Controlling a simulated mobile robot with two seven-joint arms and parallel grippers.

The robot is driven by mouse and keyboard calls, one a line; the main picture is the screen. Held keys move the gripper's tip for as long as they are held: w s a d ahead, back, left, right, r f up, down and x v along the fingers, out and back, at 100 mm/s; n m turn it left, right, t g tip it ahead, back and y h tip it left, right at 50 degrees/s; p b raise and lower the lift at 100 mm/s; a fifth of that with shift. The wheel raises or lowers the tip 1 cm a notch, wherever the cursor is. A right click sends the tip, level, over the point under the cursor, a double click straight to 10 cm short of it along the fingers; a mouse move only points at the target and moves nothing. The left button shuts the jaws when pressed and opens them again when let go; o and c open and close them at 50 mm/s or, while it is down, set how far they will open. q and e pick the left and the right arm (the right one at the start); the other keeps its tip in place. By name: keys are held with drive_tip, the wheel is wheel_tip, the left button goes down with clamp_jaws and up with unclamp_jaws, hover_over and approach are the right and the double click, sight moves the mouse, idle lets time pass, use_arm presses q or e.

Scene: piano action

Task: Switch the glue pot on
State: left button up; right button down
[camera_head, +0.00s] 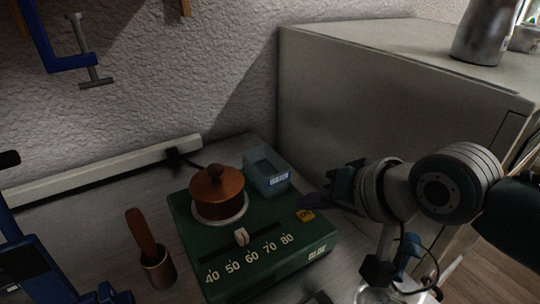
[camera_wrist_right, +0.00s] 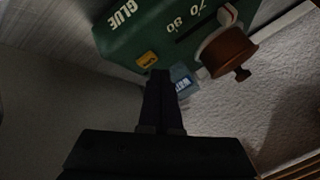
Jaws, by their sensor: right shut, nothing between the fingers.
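The glue pot is a green box (camera_head: 205,244) with a lidded copper pot (camera_head: 218,192) on top. A pale slider knob (camera_head: 241,236) sits in a slot above a printed scale from 40 to 80, near 50 to 60. A small orange-yellow switch (camera_head: 306,215) is at the box's right corner; it also shows in the wrist view (camera_wrist_right: 147,58). My right gripper (camera_head: 309,202) is shut and empty, its tips close beside the switch; in the wrist view the fingers (camera_wrist_right: 160,76) end just below it. I cannot tell whether they touch. My left gripper is not in view.
A blue tool (camera_head: 38,265) is at the lower left. A pale cabinet (camera_head: 380,95) rises at the back right.

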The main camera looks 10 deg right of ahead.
drive_tip(key=shift+f, duration=0.55)
idle(0.4)
drive_tip(key=shift+r+p, duration=0.5)
drive_tip(key=shift+r, duration=0.1)
wheel_tip(320, 180, up, 6)
drive_tip(key=p, duration=0.6)
drive_tip(key=shift+p, duration=0.3)
